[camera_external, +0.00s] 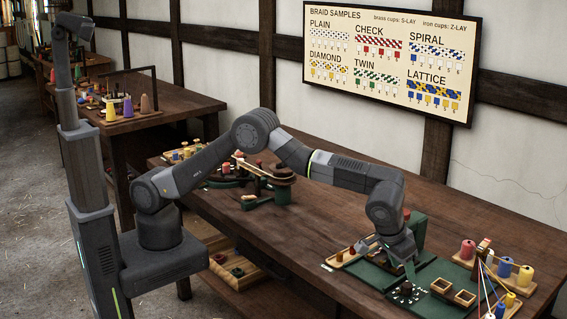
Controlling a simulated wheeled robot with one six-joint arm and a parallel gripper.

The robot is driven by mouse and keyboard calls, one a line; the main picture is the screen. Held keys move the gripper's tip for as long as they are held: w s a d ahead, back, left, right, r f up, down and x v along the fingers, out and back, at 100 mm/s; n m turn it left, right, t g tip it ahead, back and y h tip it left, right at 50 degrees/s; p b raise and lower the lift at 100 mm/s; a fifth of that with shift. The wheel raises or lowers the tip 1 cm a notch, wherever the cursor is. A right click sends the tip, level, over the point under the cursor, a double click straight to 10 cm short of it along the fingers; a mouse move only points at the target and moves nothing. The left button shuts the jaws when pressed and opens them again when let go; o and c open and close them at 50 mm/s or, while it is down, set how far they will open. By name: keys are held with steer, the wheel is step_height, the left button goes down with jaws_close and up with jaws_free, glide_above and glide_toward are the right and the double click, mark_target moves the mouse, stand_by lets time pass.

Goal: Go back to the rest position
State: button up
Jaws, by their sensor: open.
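My gripper (408,275) is at the end of my arm, low over the green board (422,293) at the right of the long wooden table. It points down beside a small dark round piece with pale specks (405,291) on that board. I see no object between the fingers. The fingertips are small here, and I cannot tell whether they touch the piece. My arm reaches out from its column at the left, over the table.
A rack with coloured spools (468,250) and strings stands at the right. A dark and green device (265,184) stands mid-table. The braid sample board (392,60) hangs on the wall. The table's middle is mostly clear.

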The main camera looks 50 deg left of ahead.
steer(key=p+x, duration=0.1)
steer(key=x, duration=0.6)
steer(key=shift+w, duration=0.1)
steer(key=shift+r+m+p, duration=0.2)
steer(key=shift+m+p, duration=0.1)
steer(key=shift+m, duration=0.1)
steer(key=shift+a+r+m+h+p, duration=0.15)
steer(key=shift+m+h+p, duration=0.25)
steer(key=shift+m+p, duration=0.3)
steer(key=m+p, duration=0.2)
steer(key=p, duration=0.1)
steer(key=shift+m+g+h, duration=0.3)
steer(key=shift+g+h, duration=0.1)
steer(key=shift+s+a+r, duration=0.1)
steer(key=shift+s+r, duration=0.1)
steer(key=shift+r, duration=0.05)
steer(key=b+v, duration=0.2)
steer(key=v, duration=1.1)
steer(key=n+y+p, duration=0.3)
steer(key=n+p, duration=0.4)
steer(key=n, duration=0.2)
glide_above(408, 285)
steer(key=s, duration=0.2)
steer(key=shift+d+x, duration=0.2)
steer(key=shift+x, duration=0.9)
steer(key=shift+s+f, duration=0.1)
